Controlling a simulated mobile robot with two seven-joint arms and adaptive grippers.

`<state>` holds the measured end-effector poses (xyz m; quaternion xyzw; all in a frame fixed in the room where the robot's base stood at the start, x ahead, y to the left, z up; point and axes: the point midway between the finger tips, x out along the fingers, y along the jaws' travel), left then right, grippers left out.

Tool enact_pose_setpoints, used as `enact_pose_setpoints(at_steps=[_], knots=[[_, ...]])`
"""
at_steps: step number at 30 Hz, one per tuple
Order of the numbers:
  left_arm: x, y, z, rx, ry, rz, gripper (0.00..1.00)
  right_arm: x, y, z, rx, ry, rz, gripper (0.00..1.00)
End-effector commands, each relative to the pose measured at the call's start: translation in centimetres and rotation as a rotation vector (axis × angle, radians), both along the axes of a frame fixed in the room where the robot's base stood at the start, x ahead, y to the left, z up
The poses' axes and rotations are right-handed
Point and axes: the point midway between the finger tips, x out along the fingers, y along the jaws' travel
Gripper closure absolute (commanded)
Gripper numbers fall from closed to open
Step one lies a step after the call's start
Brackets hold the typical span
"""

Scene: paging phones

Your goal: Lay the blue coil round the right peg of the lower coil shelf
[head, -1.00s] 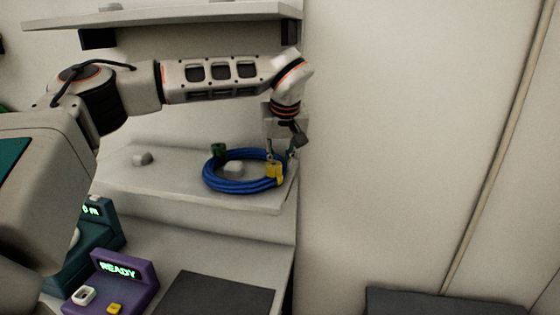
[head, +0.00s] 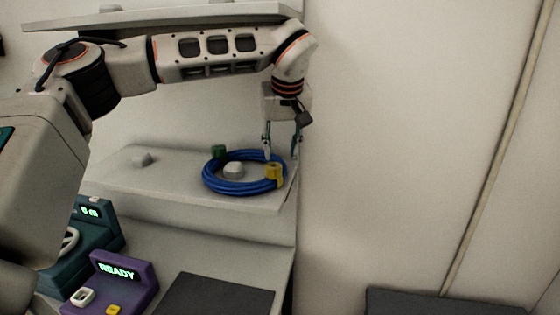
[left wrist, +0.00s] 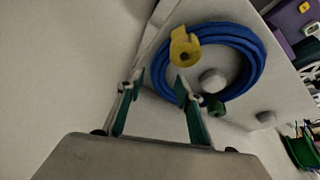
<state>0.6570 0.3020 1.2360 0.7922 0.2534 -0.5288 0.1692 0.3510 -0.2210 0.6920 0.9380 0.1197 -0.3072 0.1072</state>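The blue coil (head: 234,187) lies flat on the lower coil shelf (head: 170,191), around the right peg (head: 233,170), a pale stub inside the ring. The coil also shows in the left wrist view (left wrist: 247,52) with the right peg (left wrist: 213,81) inside it. A yellow clip (head: 273,173) and a green clip (head: 219,151) sit on the coil. The left peg (head: 142,159) is bare. My left gripper (head: 281,156) is open and empty above the coil's right side; its spread fingers show in the left wrist view (left wrist: 157,95). My right gripper is not in view.
An upper shelf (head: 200,12) hangs above my left arm. Below the lower shelf stand a purple unit (head: 138,283) reading READY, a teal unit (head: 95,240) and a dark mat (head: 215,294). The space right of the shelf is clear before the wall.

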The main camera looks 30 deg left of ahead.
Motion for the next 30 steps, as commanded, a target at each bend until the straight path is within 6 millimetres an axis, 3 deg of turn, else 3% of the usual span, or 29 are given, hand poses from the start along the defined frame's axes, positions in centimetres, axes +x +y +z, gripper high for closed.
enact_pose_setpoints(at_steps=[9,15,30], knots=[[-6.1,-4.3,-0.6,0.001,0.008,-0.003,0.64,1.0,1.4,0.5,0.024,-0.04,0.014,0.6],[-8.8,-6.2,-0.9,0.003,0.016,0.001,0.64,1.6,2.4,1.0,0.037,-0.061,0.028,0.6],[-9.7,-6.9,-0.4,0.0,0.005,0.001,0.64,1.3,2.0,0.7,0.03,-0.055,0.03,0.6]])
